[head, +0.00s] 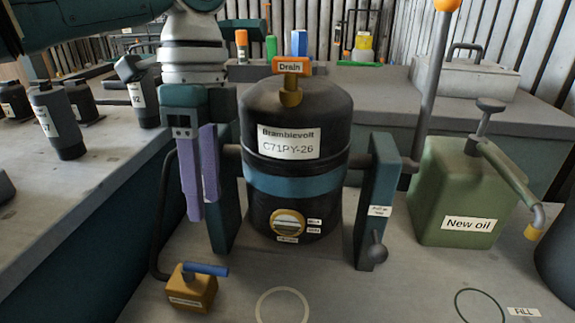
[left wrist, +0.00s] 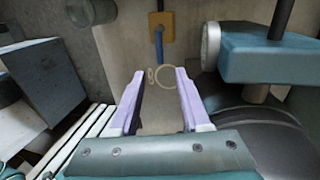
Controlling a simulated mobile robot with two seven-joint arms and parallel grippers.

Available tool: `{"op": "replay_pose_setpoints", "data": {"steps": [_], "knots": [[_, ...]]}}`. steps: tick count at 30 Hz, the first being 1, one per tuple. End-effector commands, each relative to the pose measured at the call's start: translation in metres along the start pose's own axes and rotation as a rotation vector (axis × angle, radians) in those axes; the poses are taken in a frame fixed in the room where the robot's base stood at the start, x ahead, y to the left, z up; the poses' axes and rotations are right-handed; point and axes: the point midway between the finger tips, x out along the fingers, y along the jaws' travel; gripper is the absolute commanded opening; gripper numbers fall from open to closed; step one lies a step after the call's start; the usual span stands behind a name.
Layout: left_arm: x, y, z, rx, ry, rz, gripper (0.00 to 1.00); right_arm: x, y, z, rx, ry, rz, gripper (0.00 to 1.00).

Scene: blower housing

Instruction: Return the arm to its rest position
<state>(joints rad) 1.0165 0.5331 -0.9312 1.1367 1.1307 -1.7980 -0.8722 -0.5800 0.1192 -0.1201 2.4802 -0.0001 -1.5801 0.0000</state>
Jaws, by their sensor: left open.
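My left gripper (head: 204,205) hangs fingers down at the left of the black blower housing (head: 262,115), in front of the left teal upright (head: 227,215). Its two purple fingers are apart, with nothing between them in the left wrist view (left wrist: 160,75). The housing, labelled Bramblevolt C71PY-26, sits between two teal uprights with an orange Drain fitting (head: 291,68) on top. A round gauge or sight glass (head: 288,222) is low on its front. My right gripper is in neither view.
A yellow box with a blue lever (head: 190,290) stands on the bench below the gripper. A green New oil can (head: 455,195) stands at right. A tall lever with an orange knob (head: 434,75) rises beside the right upright. Dark bottles (head: 55,120) crowd the left bench.

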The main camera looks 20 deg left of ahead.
Motion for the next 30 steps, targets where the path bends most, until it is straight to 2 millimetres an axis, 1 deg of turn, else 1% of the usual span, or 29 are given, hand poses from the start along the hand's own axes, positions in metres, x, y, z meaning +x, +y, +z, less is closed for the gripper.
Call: {"op": "replay_pose_setpoints", "data": {"steps": [3, 14, 17, 20, 22, 26, 27, 30], "knots": [[-0.003, 0.0, 0.0, 0.001, 0.001, 0.0, 0.47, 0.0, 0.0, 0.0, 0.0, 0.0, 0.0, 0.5], [-0.002, 0.0, -0.001, 0.001, 0.001, 0.0, 0.47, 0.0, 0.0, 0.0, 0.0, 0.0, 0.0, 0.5], [-0.001, 0.005, -0.005, 0.007, 0.002, 0.001, 0.47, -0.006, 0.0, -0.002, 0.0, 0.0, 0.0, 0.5], [0.005, 0.02, -0.019, 0.014, 0.005, -0.004, 0.47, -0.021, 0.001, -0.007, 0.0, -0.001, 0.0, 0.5], [0.011, 0.038, -0.034, 0.011, 0.021, -0.016, 0.47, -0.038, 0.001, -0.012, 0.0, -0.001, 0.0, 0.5], [0.013, 0.084, -0.067, -0.051, 0.101, -0.06, 0.47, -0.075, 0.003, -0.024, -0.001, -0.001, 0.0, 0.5], [0.011, 0.098, -0.075, -0.092, 0.134, -0.075, 0.47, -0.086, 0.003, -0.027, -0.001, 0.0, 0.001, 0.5], [-0.001, 0.13, -0.087, -0.225, 0.223, -0.116, 0.47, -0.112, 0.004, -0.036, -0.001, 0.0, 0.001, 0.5]]}}
